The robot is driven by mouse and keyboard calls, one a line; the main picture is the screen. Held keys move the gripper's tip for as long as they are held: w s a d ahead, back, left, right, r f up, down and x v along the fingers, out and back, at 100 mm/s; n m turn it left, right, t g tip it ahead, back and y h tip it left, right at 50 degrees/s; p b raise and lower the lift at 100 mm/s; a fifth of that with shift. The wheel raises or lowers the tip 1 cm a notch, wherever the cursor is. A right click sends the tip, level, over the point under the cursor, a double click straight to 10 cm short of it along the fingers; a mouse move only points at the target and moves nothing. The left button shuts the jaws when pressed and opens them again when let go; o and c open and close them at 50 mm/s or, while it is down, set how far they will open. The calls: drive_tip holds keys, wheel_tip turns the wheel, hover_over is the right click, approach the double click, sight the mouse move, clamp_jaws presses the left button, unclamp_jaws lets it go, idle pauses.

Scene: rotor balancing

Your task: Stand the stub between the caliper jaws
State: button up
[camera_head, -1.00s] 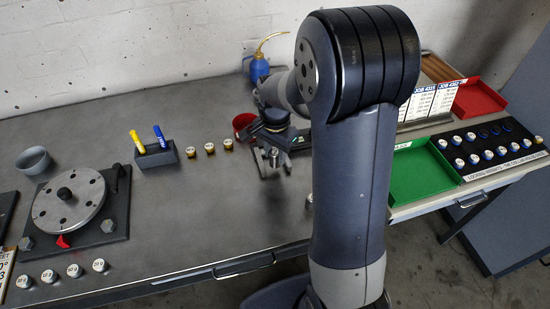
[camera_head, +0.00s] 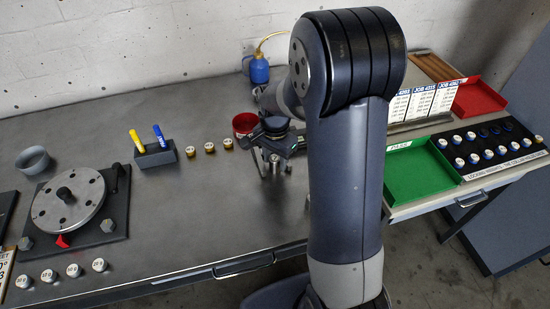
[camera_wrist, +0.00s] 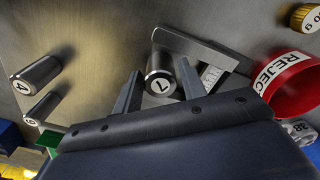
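A metal stub marked 7 (camera_wrist: 160,82) stands on the bench in the wrist view. My gripper (camera_wrist: 158,75) is open, with one finger on each side of this stub and a visible gap at each side. The steel caliper (camera_wrist: 205,50) lies right behind the stub; whether the stub is between its jaws or just beside them I cannot tell. Two other stubs, one marked 4 (camera_wrist: 37,75) and a thinner one (camera_wrist: 45,106), stand to the left. In the head view my gripper (camera_head: 274,155) is low over the bench, and my wrist hides most of the caliper.
A red REJECT cup (camera_wrist: 290,85) stands close to the right of the caliper. A rotor disc (camera_head: 68,208), marker holder (camera_head: 156,154) and small brass weights (camera_head: 209,148) are to the left. A green tray (camera_head: 420,172) is at right.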

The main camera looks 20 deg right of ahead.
sight(275, 158)
wheel_tip(275, 158, up, 12)
idle(0.4)
